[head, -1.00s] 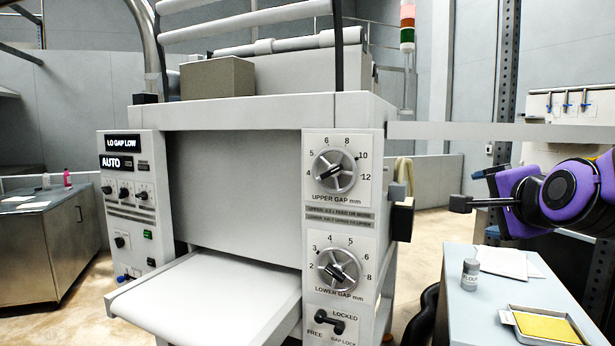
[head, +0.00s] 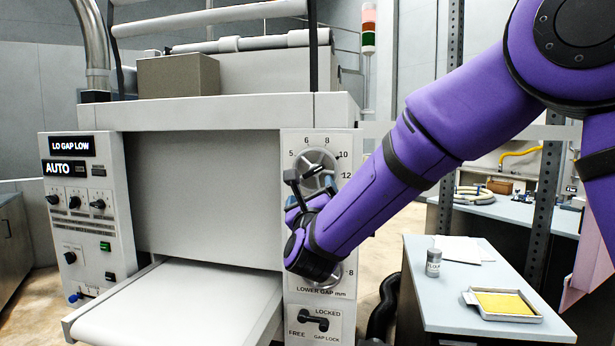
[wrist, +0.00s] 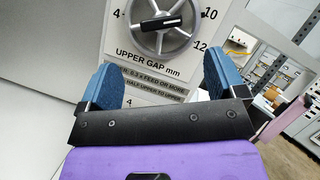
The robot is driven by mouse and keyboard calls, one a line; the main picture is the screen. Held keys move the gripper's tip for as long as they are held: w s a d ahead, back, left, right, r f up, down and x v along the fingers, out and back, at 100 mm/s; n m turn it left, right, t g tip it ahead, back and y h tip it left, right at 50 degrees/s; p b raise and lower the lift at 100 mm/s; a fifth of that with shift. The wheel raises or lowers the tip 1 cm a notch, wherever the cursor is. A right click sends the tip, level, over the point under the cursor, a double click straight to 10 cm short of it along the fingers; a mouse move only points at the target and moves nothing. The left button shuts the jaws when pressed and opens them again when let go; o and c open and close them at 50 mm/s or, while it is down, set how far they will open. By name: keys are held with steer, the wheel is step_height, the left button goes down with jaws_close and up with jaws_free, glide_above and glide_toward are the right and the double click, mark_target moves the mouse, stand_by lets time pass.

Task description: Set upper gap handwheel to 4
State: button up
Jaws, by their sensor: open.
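The upper gap handwheel (head: 316,166) is a round silver wheel with a dark bar handle, on the machine's right front panel. In the wrist view the handwheel (wrist: 163,24) shows at the top, cut off by the frame; its bar slants slightly up to the right, its white-marked end towards the 10 side. The 4 is at its left. My gripper (head: 308,188) is open and empty, just in front of and below the wheel. In the wrist view its two blue fingers (wrist: 158,78) stand wide apart below the wheel, with no visible contact. My forearm hides most of the lower gap dial.
The gap lock lever (head: 313,320) is below the lower dial. A white feed table (head: 185,305) juts out at left. The display (head: 71,146) reads LO GAP LOW.

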mark_target(313, 173)
steer(key=x, duration=0.9)
steer(key=shift+d, duration=0.1)
steer(key=c, duration=0.9)
